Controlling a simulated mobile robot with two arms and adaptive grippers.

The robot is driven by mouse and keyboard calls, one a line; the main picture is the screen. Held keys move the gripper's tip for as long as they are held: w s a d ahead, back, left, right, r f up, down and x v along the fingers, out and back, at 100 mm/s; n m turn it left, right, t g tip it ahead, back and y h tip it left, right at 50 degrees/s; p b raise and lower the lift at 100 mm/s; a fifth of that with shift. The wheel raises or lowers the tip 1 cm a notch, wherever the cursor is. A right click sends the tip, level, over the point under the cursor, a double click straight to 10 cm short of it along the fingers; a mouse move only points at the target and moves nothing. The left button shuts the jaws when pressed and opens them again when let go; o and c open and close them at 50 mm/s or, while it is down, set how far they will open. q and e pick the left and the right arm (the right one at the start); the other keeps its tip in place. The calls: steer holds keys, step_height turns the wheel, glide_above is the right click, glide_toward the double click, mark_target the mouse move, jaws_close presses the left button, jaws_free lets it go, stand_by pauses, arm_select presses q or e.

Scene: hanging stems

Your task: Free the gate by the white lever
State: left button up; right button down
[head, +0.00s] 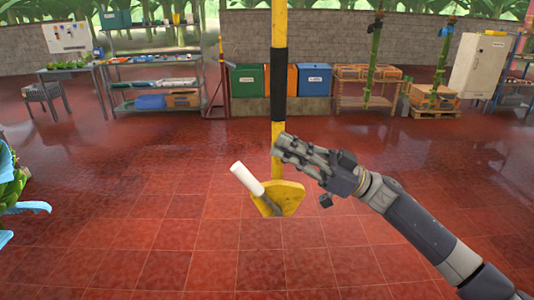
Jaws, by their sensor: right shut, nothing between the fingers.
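The gate is a yellow and black hanging bar (279,60) that comes down through the middle of the head view and ends in a yellow plate (284,200). The white lever (246,178) sticks out from this plate, tilted up to the left. My right gripper (282,146) is shut and empty. It is beside or in front of the bar, above the plate and up and to the right of the lever. I cannot tell whether it touches the bar. My left gripper is not in view.
Shelves (155,82), a table (70,69), colored bins (250,80), a wooden rack (362,88) and a white cabinet (480,64) stand along the back. Green stems (374,60) hang at the right. A leafy plant (10,190) is at the left edge. The red tiled floor is open.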

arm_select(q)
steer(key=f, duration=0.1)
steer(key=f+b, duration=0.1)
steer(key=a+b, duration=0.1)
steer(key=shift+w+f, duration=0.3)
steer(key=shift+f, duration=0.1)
arm_select(e)
steer(key=d, duration=0.5)
steer(key=shift+s+d, duration=0.1)
steer(key=shift+s, duration=0.05)
